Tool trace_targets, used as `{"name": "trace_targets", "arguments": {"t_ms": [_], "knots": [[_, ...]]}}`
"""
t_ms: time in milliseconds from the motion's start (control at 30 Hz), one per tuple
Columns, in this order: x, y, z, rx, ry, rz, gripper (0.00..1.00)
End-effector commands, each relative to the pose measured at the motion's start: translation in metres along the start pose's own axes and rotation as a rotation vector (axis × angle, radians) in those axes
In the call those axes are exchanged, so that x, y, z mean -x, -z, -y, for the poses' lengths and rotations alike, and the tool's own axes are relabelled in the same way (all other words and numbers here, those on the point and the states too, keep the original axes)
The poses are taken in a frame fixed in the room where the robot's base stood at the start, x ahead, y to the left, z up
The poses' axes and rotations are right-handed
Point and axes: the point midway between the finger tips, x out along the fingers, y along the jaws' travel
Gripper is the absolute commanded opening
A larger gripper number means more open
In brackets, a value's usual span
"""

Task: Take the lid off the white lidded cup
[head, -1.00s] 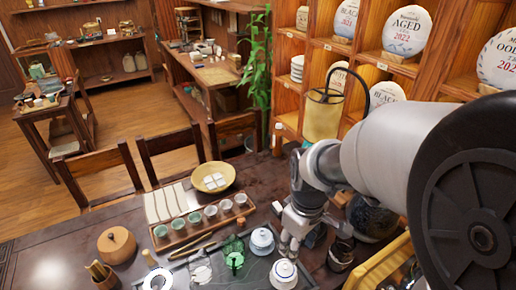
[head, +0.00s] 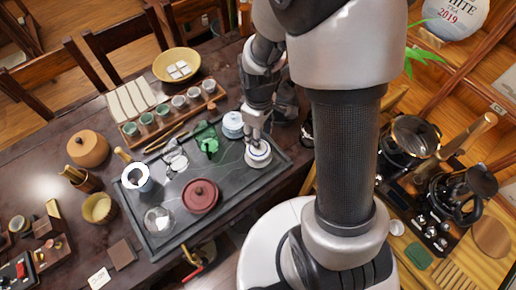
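The white lidded cup (head: 258,155) stands on the right end of the dark tea tray (head: 222,222). A pale lid with a blue-grey ring covers its top. My gripper (head: 257,141) points down right at the lid's top, with its fingertips at the knob. The knob is mostly hidden by the fingers. The fingers are too small in the picture to tell whether they are closed on it. A second pale blue-white lidded cup (head: 232,125) stands just behind and left, close to my gripper.
A green translucent figure (head: 207,142), a clear glass vessel (head: 175,160), a reddish-brown lidded teapot (head: 201,195) and a white-rimmed pitcher (head: 136,177) share the tray. A wooden holder (head: 170,116) with several small cups lies behind. The tray's front right part is clear.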

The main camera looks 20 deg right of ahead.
Motion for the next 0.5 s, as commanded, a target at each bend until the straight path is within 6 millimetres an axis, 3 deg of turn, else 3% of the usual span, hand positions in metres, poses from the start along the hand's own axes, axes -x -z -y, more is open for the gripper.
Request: {"name": "trace_targets", "arguments": {"t_ms": [167, 400, 500], "knots": [[-0.014, 0.000, 0.001, 0.000, 0.002, 0.003, 0.41], [-0.050, 0.000, 0.002, -0.001, 0.001, 0.001, 0.41], [-0.053, 0.001, 0.002, -0.001, 0.000, 0.000, 0.41]]}}
